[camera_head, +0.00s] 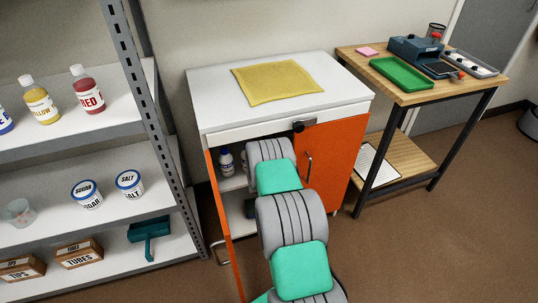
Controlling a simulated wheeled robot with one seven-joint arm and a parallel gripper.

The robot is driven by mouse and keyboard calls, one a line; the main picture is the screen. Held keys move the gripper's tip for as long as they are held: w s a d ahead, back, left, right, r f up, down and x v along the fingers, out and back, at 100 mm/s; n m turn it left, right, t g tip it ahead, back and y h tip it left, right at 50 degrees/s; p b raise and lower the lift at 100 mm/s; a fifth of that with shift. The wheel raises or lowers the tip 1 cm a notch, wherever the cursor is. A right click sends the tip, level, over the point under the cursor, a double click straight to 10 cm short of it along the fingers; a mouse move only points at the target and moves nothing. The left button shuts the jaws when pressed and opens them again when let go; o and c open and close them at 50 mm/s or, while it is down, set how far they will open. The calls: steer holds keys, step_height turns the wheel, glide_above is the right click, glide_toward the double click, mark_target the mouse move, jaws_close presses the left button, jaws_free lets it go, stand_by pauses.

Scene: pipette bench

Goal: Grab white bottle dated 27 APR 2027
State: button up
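A small white bottle (226,164) with a dark cap stands on the upper inside shelf of the white cabinet (215,112), left of my arm. A second bottle partly shows just right of it, mostly covered by my arm. No date can be read on either. My arm reaches from the bottom of the picture into the open cabinet. My gripper is hidden behind my own arm links and the cabinet, so what its fingers do does not show.
The cabinet's orange left door (226,225) stands open beside my arm; the orange right door (338,160) is on the other side. A yellow cloth (276,82) lies on top. A grey shelf rack (150,110) stands left, a wooden table (420,97) right.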

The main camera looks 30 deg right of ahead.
jaws_close()
stand_by(0.8)
